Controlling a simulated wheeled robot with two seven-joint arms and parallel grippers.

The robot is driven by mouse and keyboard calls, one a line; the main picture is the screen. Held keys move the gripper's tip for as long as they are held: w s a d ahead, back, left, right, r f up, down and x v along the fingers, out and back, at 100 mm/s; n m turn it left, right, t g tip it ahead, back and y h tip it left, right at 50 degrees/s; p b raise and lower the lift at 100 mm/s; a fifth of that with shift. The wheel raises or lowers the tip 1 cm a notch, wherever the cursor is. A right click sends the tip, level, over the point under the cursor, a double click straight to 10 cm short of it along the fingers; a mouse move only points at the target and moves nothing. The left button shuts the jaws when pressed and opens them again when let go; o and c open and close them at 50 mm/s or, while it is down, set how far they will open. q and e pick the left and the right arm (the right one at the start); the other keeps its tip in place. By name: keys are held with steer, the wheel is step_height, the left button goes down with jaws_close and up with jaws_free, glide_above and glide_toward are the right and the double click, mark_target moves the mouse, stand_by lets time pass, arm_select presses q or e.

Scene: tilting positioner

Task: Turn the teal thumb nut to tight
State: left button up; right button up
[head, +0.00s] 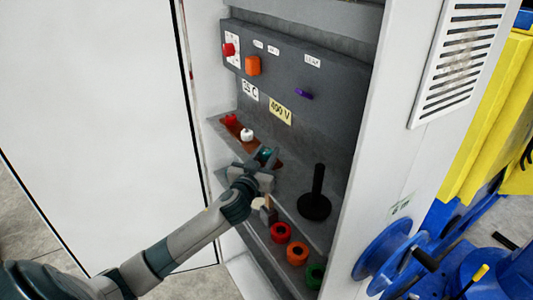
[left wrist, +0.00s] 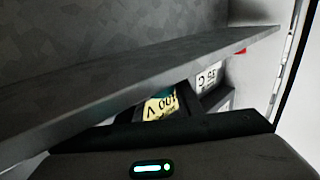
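The teal thumb nut (head: 266,152) is small in the head view, at the right end of a brown strip on the cabinet's middle ledge. It is partly hidden by my left gripper (head: 265,157). The two fingers look spread, with teal showing between their tips. Whether they touch the nut cannot be told. My right gripper is in neither view.
A red nut (head: 231,119) and a white nut (head: 246,135) stand on the same strip (head: 256,147). A black post on a round base (head: 315,205) stands right of the gripper. Red, orange and green rings (head: 297,253) lie below. Cabinet walls flank the opening.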

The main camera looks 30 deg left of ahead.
arm_select(q)
steer(key=shift+m+h, duration=0.4)
steer(key=shift+h, duration=0.2)
steer(key=m+h, duration=0.2)
steer(key=h, duration=0.2)
steer(key=m+h+b, duration=0.1)
steer(key=m+h, duration=0.2)
steer(key=shift+a+h, duration=0.15)
steer(key=shift+h, duration=0.25)
steer(key=m+g+h, duration=0.1)
steer(key=m+h, duration=0.1)
steer(key=h, duration=0.1)
steer(key=m+g+h+b, duration=0.1)
steer(key=m+g+h, duration=0.1)
steer(key=h, duration=0.1)
steer(key=shift+w+r+g, duration=0.1)
steer(key=shift+g, duration=0.2)
steer(key=m+g+h+b, duration=0.2)
steer(key=shift+m+g+h, duration=0.3)
steer(key=shift+m+h, duration=0.1)
steer(key=shift+m+g+h+b, duration=1.2)
steer(key=shift+m+g+b, duration=0.2)
steer(key=shift+g, duration=0.5)
steer(key=o, duration=1)
steer(key=shift+d, duration=0.2)
steer(key=shift+o, duration=0.2)
